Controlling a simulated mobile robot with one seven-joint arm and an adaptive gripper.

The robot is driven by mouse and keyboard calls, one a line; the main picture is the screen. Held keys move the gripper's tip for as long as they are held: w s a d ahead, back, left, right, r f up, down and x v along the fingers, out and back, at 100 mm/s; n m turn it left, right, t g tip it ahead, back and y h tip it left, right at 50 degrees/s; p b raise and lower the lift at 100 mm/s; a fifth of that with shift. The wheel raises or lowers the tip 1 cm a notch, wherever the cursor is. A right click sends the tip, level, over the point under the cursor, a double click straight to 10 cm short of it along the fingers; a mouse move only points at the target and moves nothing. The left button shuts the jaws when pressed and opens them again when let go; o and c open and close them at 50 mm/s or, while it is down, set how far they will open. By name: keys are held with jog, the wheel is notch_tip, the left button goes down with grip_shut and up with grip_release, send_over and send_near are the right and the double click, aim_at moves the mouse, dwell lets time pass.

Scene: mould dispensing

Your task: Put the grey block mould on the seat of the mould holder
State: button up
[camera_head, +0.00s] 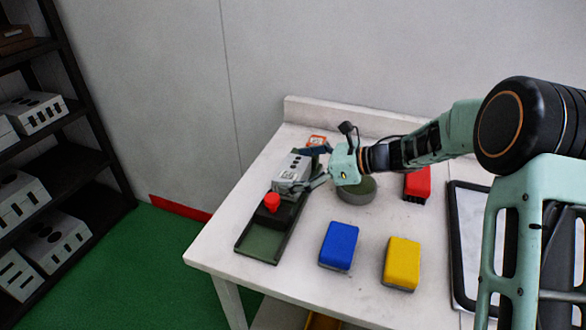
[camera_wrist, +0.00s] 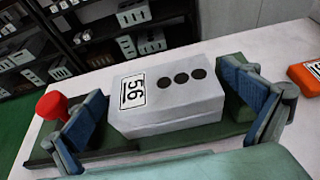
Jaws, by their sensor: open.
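The grey block mould (camera_head: 293,168) has a white label and three dark round holes on top. In the wrist view the mould (camera_wrist: 165,115) sits on the dark green mould holder (camera_wrist: 165,150), level as far as I can see. The holder (camera_head: 262,243) lies along the table's left side, with a red knob (camera_head: 271,202) near its front part. My gripper (camera_head: 318,168) is open, its blue-padded fingers at either end of the mould. A gap shows at the right finger; contact at the left finger is unclear. The seat under the mould is hidden.
A grey round dish (camera_head: 357,194), a red block (camera_head: 417,184), a blue block (camera_head: 338,246) and a yellow block (camera_head: 401,263) stand right of the holder. An orange-red item (camera_head: 317,141) lies behind it. A shelf rack (camera_head: 75,110) with grey moulds stands left.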

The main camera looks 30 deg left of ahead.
jog(key=shift+r, duration=0.1)
jog(key=v, duration=1.2)
